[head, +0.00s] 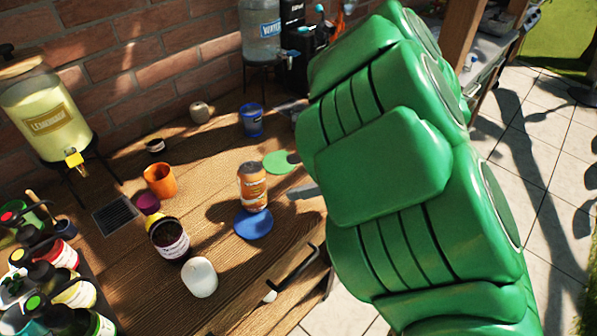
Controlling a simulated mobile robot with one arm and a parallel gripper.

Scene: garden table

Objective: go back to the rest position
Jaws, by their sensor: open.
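My green arm fills the right half of the head view and hides most of my gripper (285,150). Two grey fingers show past the arm's left edge, well apart, with nothing seen between them but table and part of a green disc. An orange and silver can (253,188) stands upright to the left of the lower finger. Its base overlaps the back edge of a blue disc (253,224). The green disc (278,162) lies behind the can on the wooden table (210,245).
An orange cup (160,180), a dark-filled jar (170,238), a white rounded object (200,277) and a blue cup (251,120) stand around the can. A lemonade dispenser (46,112), a water dispenser (261,32) and bottles (72,290) line the edges. A black bent rod (295,272) is near the front.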

